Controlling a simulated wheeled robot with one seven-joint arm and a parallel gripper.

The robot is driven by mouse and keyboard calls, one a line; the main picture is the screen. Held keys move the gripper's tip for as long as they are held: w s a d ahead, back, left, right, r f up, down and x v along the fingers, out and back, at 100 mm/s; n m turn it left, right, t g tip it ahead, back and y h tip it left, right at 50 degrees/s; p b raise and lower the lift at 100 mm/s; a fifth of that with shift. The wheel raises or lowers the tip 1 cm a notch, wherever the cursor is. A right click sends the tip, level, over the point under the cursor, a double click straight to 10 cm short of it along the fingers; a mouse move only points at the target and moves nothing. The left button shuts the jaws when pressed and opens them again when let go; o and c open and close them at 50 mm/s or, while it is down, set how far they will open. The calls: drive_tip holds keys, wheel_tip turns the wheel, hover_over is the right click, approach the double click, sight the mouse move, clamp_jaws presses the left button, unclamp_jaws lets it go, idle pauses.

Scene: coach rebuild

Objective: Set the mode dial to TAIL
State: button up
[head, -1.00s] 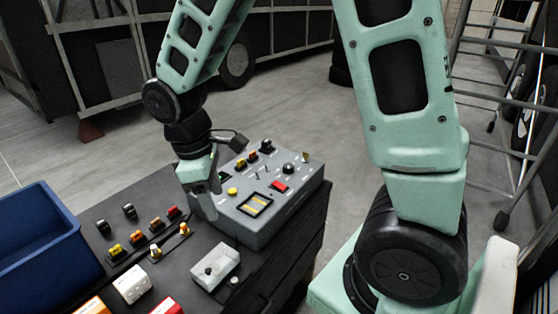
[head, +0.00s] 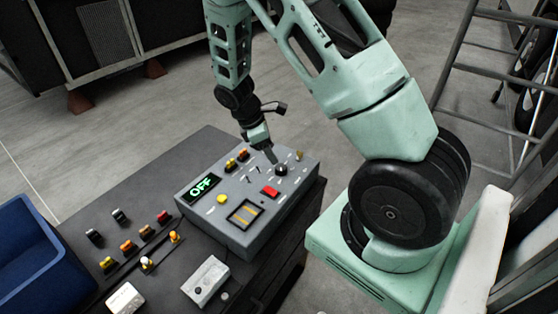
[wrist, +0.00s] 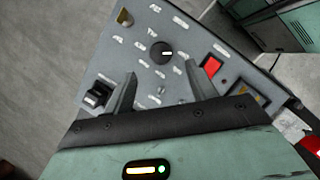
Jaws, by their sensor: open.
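The mode dial is a round black knob (wrist: 161,53) with a white pointer mark, on the grey control box. In the wrist view the mark points toward the picture's right; the small labels around it are unreadable. It also shows in the head view (head: 281,170). The box's display (head: 201,188) reads OFF in green. My gripper (head: 271,157) hangs low over the box beside the dial. In the wrist view its two fingers (wrist: 162,76) are apart with nothing between them, and the dial lies just beyond their tips. Contact with the panel cannot be told.
The control box (head: 262,228) also bears a red switch (head: 270,190), a yellow button (head: 222,199), a yellow-striped window (head: 244,214) and a brass key switch (wrist: 125,17). Loose coloured parts, a small grey box (head: 205,281) and a blue bin (head: 28,250) stand on the dark bench.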

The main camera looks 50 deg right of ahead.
sight(281, 167)
drive_tip(key=p+x, duration=0.1)
drive_tip(key=x, duration=0.6)
drive_tip(key=c, duration=1)
